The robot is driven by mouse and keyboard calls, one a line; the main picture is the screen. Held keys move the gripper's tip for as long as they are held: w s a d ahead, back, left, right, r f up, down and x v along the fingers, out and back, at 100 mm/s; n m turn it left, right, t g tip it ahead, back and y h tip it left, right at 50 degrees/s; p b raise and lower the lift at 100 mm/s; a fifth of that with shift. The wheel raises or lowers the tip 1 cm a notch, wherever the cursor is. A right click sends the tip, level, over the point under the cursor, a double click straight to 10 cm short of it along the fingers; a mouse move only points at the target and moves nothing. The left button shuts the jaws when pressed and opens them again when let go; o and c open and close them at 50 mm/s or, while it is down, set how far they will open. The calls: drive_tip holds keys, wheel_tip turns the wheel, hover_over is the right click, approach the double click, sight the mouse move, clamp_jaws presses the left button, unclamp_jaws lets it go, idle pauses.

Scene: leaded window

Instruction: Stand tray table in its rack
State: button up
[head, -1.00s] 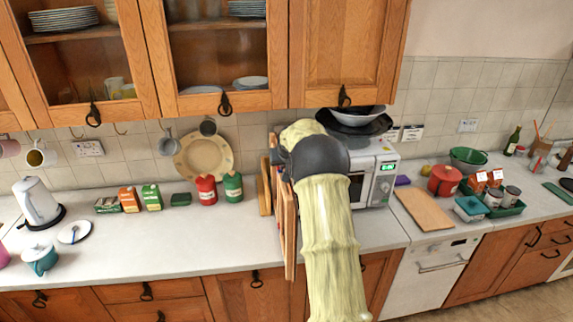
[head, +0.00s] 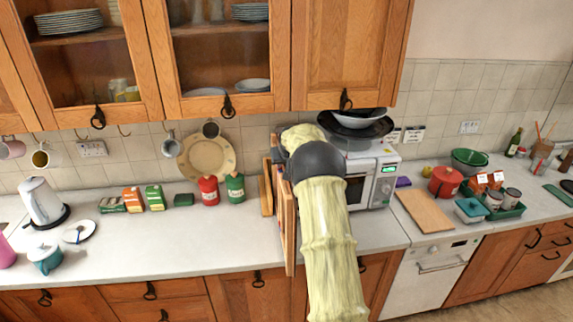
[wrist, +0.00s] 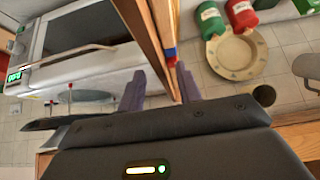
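The tray table (head: 288,232) is an upright wooden panel beside the left side of the microwave in the head view; its lower end reaches past the counter's front edge. In the wrist view its wood (wrist: 146,40) runs down between the two fingers of my gripper (wrist: 160,90), which appear closed on it. The head view hides my fingers behind my arm. A thinner upright wooden piece (head: 266,190), perhaps part of the rack, stands just left of the panel. The rack is mostly hidden, and I cannot tell whether the panel touches it.
The microwave (head: 372,182), with bowls (head: 355,125) on top, stands close on the right. Red (head: 209,190) and green (head: 235,187) canisters and a plate (head: 208,158) are to the left. Wall cupboards (head: 350,50) hang above.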

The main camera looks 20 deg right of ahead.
drive_tip(key=shift+f, duration=0.35)
drive_tip(key=b+v, duration=0.7)
drive_tip(key=v, duration=1)
drive_tip(key=shift+r+b, duration=0.4)
drive_tip(key=shift+s, duration=0.1)
drive_tip(key=s+a+f+n+g+b, duration=0.1)
drive_tip(key=s+a+f, duration=0.5)
drive_tip(key=s+f, duration=0.3)
drive_tip(key=s+a+f+n+g+y+b, duration=0.1)
drive_tip(key=s+a+f+g+b, duration=0.1)
drive_tip(key=s+a+f, duration=0.5)
drive_tip(key=s+a+f+n+g+y+b, duration=0.1)
drive_tip(key=s+a+f, duration=0.6)
drive_tip(key=s, duration=0.9)
wheel_tip(320, 180, down, 4)
drive_tip(key=shift+s+a+r+g+b, duration=0.15)
drive_tip(key=shift+s+g+b, duration=0.15)
drive_tip(key=shift+b, duration=0.45)
drive_tip(key=shift+w, duration=0.1)
